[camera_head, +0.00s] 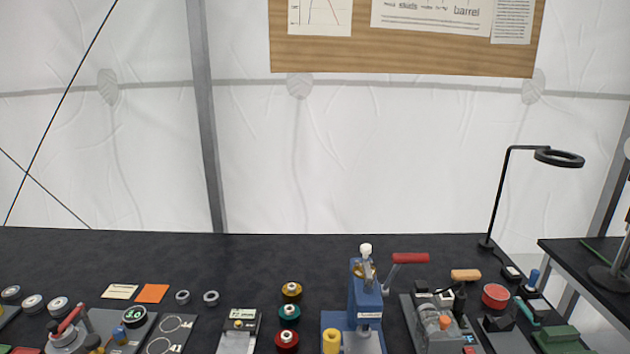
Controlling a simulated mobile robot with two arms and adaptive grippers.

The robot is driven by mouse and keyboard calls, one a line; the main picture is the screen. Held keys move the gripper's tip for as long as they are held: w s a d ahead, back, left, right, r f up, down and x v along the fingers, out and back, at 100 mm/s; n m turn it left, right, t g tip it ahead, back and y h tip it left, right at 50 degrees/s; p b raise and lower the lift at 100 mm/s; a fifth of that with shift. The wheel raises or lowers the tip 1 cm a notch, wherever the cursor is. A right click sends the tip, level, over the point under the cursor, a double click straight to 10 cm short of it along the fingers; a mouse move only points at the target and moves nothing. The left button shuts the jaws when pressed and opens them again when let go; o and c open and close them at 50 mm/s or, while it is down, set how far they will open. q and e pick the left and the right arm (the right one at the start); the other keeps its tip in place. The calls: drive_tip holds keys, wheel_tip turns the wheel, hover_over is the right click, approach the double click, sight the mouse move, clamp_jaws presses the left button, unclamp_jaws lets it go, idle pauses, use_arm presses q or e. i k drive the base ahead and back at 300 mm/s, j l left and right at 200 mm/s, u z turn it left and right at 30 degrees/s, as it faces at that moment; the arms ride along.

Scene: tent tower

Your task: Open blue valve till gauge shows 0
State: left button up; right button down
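A round black gauge (133,316) with a green digital readout sits at the lower left of the head view. Its digits are too small to read surely. A small blue knob (119,334), which looks like the blue valve, is just below and left of the gauge on the same grey unit. How far it is turned cannot be told. A red-handled lever (70,319) is to its left, and a yellowish knob (92,342) stands between them. Neither of my grippers is in view.
The dark table (250,255) is clear along its back. A blue press (366,298) with a red handle stands right of centre. Several coloured spools (289,312) are left of it. A lamp (500,195) rises at the right. An orange card (152,293) lies behind the gauge.

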sight(119, 333)
drive_tip(key=u, duration=1.5)
